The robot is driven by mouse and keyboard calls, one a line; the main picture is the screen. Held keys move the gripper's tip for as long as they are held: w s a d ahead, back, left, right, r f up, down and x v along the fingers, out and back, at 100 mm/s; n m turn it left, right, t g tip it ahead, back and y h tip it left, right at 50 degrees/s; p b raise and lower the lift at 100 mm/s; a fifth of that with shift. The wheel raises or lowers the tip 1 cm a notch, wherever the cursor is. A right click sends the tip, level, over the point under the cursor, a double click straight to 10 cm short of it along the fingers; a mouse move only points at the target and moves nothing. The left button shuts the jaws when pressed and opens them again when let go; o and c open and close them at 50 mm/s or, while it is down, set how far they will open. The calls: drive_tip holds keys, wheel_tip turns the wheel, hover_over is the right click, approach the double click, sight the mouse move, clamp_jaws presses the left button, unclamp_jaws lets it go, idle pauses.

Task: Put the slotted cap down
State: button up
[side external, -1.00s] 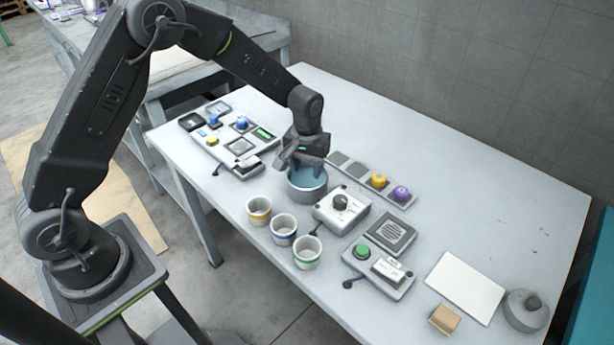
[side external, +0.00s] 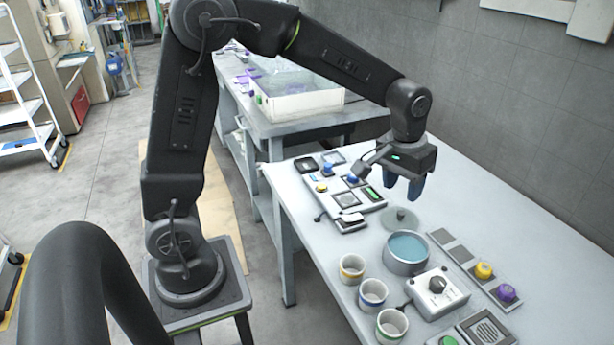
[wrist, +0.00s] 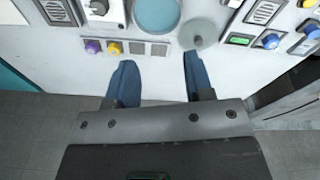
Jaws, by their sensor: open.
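The slotted cap, which I take to be the round grey lid with a small knob (side external: 401,219), lies flat on the table behind the round pot. In the wrist view the cap (wrist: 198,34) is just beyond the right fingertip, to the right of the pot; its slot cannot be made out. The metal pot (side external: 406,268) is uncovered and shows blue-teal inside. My gripper (side external: 402,198) is above the table near the cap, fingers pointing down. In the wrist view my gripper (wrist: 157,58) has its two blue fingers wide apart with nothing between them.
Several cups, one being the yellow-banded cup (side external: 352,268), stand left of the pot. A box with a dark knob (side external: 437,286) and a strip with yellow and purple knobs (side external: 484,270) are to the right. A control panel (side external: 345,190) sits behind. The table's right side is clear.

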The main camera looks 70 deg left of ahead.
drive_tip(key=s+r+m+t, duration=0.1)
drive_tip(key=s+r+t, duration=0.1)
drive_tip(key=s, duration=0.8)
drive_tip(key=s+r+m+t, duration=0.2)
drive_tip(key=s+r, duration=0.3)
drive_tip(key=s, duration=0.6)
drive_tip(key=shift+a, duration=0.35)
